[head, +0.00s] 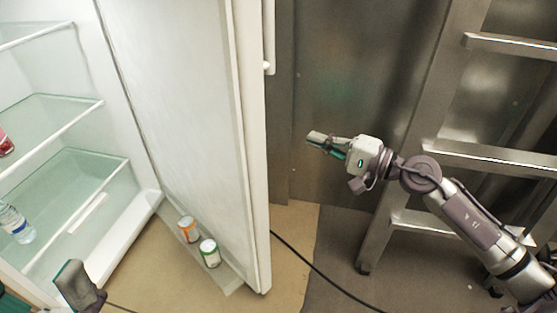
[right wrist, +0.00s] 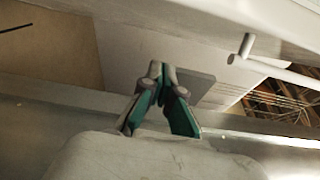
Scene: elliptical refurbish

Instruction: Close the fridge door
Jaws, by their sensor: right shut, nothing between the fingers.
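The white fridge door (head: 190,110) stands wide open in the head view, its inner face towards me. The fridge's lit interior (head: 60,60) is at the left. A white handle (head: 268,40) shows along the door's free edge at the top. My right gripper (head: 318,138) is to the right of that edge, on the door's outer side, apart from it. It is shut and empty, and its closed fingers also show in the right wrist view (right wrist: 158,85). My left gripper (head: 75,285) shows only partly at the bottom left, so its opening cannot be judged.
Two cans (head: 188,229) stand on the door's low shelf. A bottle (head: 15,223) stands in the fridge. A metal ladder-like frame (head: 400,185) is at the right, behind my right arm. A black cable (head: 320,270) crosses the floor.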

